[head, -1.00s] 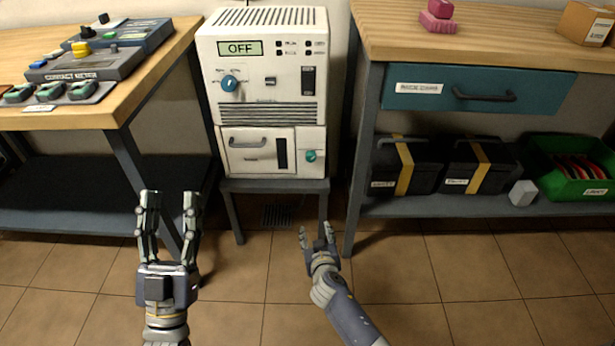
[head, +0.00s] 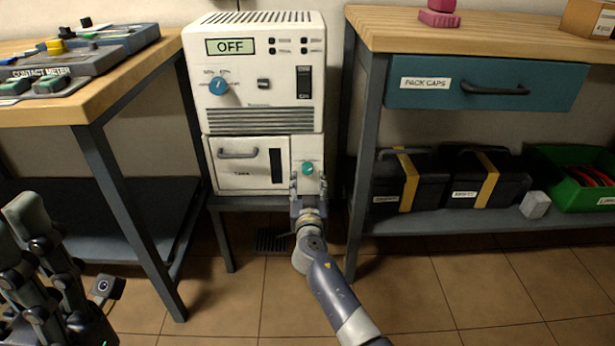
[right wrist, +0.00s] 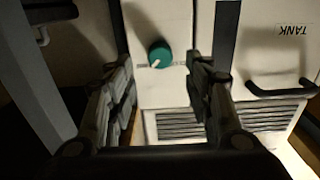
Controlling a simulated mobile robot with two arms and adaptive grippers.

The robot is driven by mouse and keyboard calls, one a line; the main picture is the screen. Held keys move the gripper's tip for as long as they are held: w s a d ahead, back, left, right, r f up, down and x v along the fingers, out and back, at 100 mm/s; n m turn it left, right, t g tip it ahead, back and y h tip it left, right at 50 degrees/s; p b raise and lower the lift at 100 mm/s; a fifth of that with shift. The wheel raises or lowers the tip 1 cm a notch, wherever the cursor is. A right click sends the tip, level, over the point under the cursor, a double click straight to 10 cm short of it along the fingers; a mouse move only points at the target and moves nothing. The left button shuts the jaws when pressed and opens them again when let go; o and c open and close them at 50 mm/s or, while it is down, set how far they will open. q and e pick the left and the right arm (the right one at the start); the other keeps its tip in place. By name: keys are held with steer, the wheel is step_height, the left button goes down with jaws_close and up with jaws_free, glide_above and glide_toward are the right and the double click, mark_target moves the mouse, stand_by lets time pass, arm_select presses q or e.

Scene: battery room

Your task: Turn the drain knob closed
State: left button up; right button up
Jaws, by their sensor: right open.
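The drain knob (head: 308,168) is a small teal dial at the lower right of the white machine (head: 265,120). It also shows in the upside-down right wrist view (right wrist: 160,54), with a white mark on its edge. My right gripper (head: 308,187) is open just in front of and below the knob. In the right wrist view the knob appears between the two fingertips (right wrist: 160,75), a little beyond them, with a gap on both sides. I see no contact. My left gripper (head: 18,228) is at the lower left, partly cut off, its fingers apart and empty.
The tank drawer (head: 250,179) is left of the knob. A left workbench (head: 120,90) and a right bench with a teal drawer (head: 440,88) flank the machine. Floor in front is clear.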

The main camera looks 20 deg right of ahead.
mark_target(308, 170)
steer(key=shift+b+x, duration=0.6)
steer(key=shift+x, duration=1.85)
steer(key=shift+c, duration=0.4)
steer(key=c, duration=1)
